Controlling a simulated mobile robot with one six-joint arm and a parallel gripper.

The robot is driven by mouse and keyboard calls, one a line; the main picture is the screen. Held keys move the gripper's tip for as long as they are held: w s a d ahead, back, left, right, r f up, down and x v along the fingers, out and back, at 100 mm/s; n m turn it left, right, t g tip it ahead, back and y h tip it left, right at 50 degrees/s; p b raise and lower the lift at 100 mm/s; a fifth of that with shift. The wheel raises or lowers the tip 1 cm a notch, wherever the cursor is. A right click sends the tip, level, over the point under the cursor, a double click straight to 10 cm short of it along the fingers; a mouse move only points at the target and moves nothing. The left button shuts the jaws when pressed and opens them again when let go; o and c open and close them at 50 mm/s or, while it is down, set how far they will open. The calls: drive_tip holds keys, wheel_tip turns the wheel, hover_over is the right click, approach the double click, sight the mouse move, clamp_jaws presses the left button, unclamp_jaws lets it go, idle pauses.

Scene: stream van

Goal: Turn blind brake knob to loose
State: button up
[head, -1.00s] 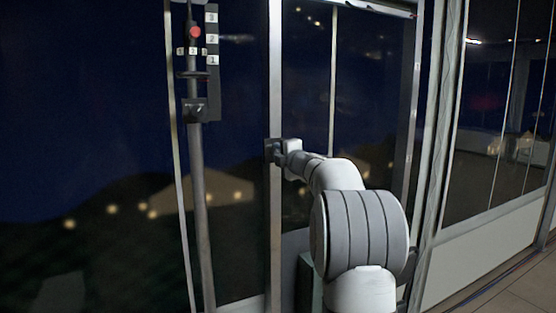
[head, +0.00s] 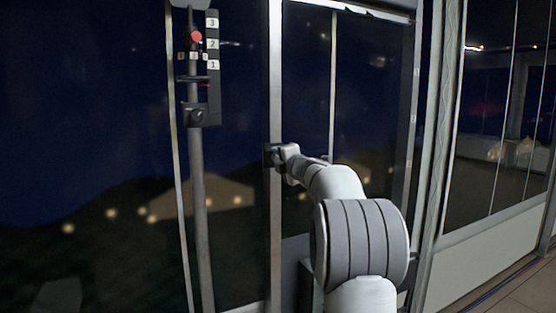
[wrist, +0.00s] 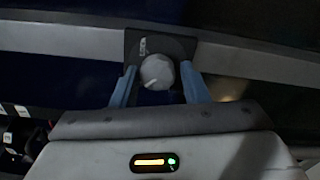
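The blind brake knob (wrist: 157,72) is a round grey knob with a white pointer line, which points down and slightly left in the wrist view. It sits on a dark plate (wrist: 134,45) with small white lettering too blurred to read. My gripper (wrist: 158,80) is open, with one blue finger on each side of the knob and a narrow visible gap on both sides. In the head view the plate (head: 268,154) is on the middle window post, and my gripper (head: 280,156) is right at it; the knob itself is hidden there.
A second dark box with a round knob (head: 196,115) is on the post at left, below a red button (head: 196,37) and a strip numbered 1 to 3 (head: 213,42). Dark windows surround the posts. Tiled floor (head: 515,290) is free at lower right.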

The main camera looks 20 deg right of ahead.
drive_tip(key=shift+o, duration=1.3)
drive_tip(key=shift+r, duration=0.1)
drive_tip(key=shift+s, duration=0.1)
drive_tip(key=s+b, duration=0.1)
drive_tip(key=s, duration=0.6)
drive_tip(key=shift+s+d, duration=0.15)
drive_tip(key=shift+s, duration=0.2)
